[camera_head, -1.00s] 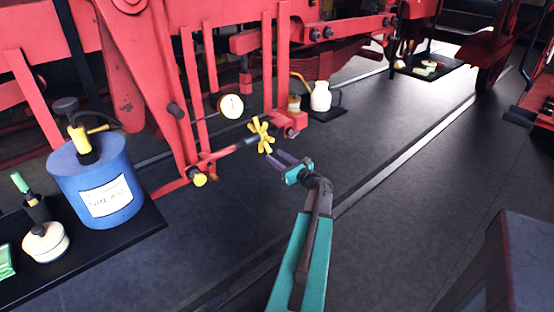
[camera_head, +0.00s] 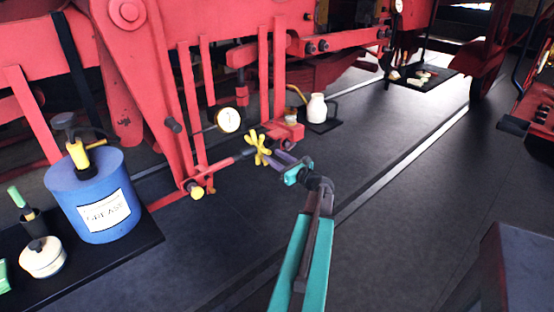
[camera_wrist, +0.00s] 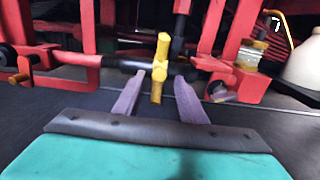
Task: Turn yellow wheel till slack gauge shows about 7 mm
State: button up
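The yellow wheel (camera_head: 258,148), a star-shaped handwheel on a dark rod, sits at the middle of the red rigging. In the wrist view the yellow wheel (camera_wrist: 160,70) appears edge-on, with one spoke pointing down between my fingers. My gripper (camera_head: 275,157) is open, its purple fingers close to the wheel from the right. In the wrist view my gripper (camera_wrist: 157,88) has a finger on each side of the spoke, with gaps visible; I cannot tell whether either touches. The round white slack gauge (camera_head: 229,120) hangs left of and above the wheel; its reading is too small to tell.
A blue grease drum (camera_head: 102,205) and a small white pot (camera_head: 43,258) stand on a black mat at the left. A white jug (camera_head: 317,108) stands on another mat behind the wheel.

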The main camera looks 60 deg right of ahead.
aim_at(267, 152)
jog(key=shift+x, duration=2.55)
grip_shut()
jog(key=shift+f, duration=0.1)
jog(key=shift+f+b, duration=0.6)
jog(key=shift+f, duration=0.8)
